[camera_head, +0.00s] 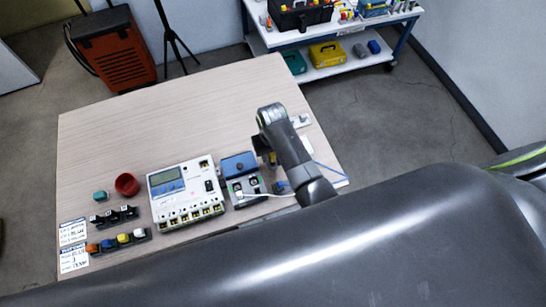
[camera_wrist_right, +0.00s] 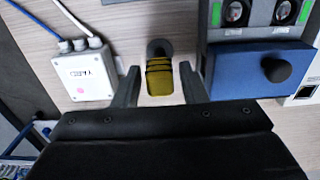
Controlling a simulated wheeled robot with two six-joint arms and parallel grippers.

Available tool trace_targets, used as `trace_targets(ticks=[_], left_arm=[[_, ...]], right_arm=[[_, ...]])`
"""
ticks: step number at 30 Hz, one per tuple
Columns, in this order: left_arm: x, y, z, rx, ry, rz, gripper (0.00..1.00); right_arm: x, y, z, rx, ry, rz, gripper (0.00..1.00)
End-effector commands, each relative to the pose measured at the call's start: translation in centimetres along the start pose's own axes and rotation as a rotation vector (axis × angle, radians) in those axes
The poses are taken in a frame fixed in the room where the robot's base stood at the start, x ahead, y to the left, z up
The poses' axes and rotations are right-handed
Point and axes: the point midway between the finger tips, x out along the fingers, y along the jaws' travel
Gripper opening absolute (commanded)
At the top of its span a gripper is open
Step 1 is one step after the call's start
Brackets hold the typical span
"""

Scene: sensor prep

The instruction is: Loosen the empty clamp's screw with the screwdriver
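The screwdriver's yellow handle with black bands (camera_wrist_right: 160,77) shows in the wrist view, beside a dark round piece; its shaft is hidden. In the head view a bit of yellow (camera_head: 272,158) shows under my arm. My right gripper (camera_wrist_right: 159,72) is open, with one finger on each side of the handle; contact cannot be told. A blue unit (camera_head: 240,163) stands to its left in the head view. In the wrist view the blue unit (camera_wrist_right: 250,70) has two round, green-marked fittings (camera_wrist_right: 236,12) behind it. Which clamp is empty cannot be told. My left gripper is out of view.
A white meter (camera_head: 166,178) with a row of terminals stands left of the blue unit. A red cup (camera_head: 127,184) and a colored block row (camera_head: 120,241) are farther left. A white box (camera_wrist_right: 85,75) with cables is near the gripper. The table's back (camera_head: 170,110) is clear.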

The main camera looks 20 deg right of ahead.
Motion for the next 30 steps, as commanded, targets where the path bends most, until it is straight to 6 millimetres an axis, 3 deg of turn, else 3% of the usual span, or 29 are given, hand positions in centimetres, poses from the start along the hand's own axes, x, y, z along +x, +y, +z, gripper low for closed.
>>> trace_targets(ticks=[26,30], left_arm=[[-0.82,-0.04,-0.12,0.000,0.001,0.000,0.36],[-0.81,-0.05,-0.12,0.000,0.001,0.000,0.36]], right_arm=[[-0.07,0.03,-0.02,0.000,0.001,0.000,0.38],[-0.07,0.03,-0.01,0.000,0.001,0.000,0.20]])
